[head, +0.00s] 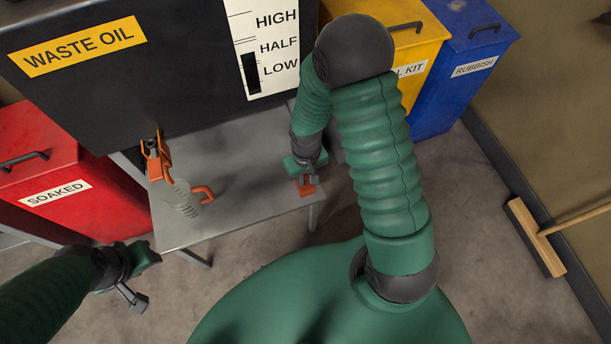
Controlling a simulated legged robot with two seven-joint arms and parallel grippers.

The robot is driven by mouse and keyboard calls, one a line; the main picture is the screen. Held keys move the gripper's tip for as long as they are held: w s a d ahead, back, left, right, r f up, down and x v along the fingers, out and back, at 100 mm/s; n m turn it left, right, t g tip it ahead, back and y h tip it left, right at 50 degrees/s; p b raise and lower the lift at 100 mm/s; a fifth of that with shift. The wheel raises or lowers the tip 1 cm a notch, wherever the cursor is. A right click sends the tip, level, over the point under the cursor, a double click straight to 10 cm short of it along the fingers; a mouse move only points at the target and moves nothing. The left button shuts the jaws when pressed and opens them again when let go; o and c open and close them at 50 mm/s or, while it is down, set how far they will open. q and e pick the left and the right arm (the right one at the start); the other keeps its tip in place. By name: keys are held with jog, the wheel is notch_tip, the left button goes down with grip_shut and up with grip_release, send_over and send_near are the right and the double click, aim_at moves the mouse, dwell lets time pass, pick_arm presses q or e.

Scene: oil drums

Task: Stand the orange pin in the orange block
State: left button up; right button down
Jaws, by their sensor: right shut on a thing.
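My right gripper (305,177) points down over the right end of the grey metal table and is shut on a small orange thing, which I take to be the orange pin. The fingers mostly hide it.
A red bin (60,170) stands left, yellow and blue bins (455,90) right. A broom (535,238) lies far right.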

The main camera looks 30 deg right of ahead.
jog(key=shift+f, duration=0.3)
jog(key=c, duration=1.2)
grip_release()
jog(key=s+a+r+t+p, duration=0.1)
jog(key=r+p, duration=0.7)
jog(key=r, duration=0.5)
jog(key=s+a+r+n+p, duration=0.1)
jog(key=a+r+p, duration=0.1)
jog(key=r+p, duration=0.6)
jog(key=s+a+r+t+p, duration=0.1)
jog(key=r+p, duration=0.7)
jog(key=r, duration=1.1)
jog(key=shift+s+a+t, duration=0.25)
jog(key=shift+s+t, duration=0.05)
jog(key=shift+s, duration=0.15)
